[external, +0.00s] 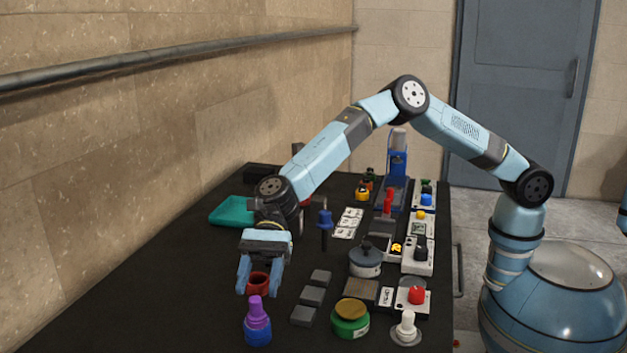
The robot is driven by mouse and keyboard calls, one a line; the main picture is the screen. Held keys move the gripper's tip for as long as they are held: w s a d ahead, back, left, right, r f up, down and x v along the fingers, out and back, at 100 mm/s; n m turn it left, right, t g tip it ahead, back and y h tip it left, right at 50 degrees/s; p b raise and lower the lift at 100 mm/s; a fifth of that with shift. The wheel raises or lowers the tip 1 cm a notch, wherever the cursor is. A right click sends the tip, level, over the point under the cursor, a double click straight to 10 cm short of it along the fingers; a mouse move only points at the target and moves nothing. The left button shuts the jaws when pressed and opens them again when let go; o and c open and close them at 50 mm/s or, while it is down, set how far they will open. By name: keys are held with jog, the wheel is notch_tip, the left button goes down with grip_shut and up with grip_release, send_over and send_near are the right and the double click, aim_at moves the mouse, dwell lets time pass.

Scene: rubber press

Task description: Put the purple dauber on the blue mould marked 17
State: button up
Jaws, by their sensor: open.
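The purple dauber (257,310) stands upright at the near left of the black table, with a stepped top. Directly beneath it is a blue round piece (258,335), which could be the blue mould; no number 17 is readable on it. I cannot tell how well the two are seated. My gripper (263,288) points down just behind the dauber, apart from it in the picture. Its two light-blue fingers are spread. A dark red cup (259,281) shows between or behind the fingers, and I cannot tell whether they touch it.
Grey blocks (312,296) lie right of my gripper. A green round pot (350,322), a grey lidded pot (366,262) and a white knobbed piece (406,328) stand further right. A blue-topped tool (325,222) stands behind. A teal tray (230,212) is at the left edge. Button boxes line the right edge.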

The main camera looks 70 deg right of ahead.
jog(key=s+v, duration=0.1)
jog(key=v, duration=0.5)
jog(key=shift+w+d, duration=0.15)
jog(key=shift+w, duration=0.4)
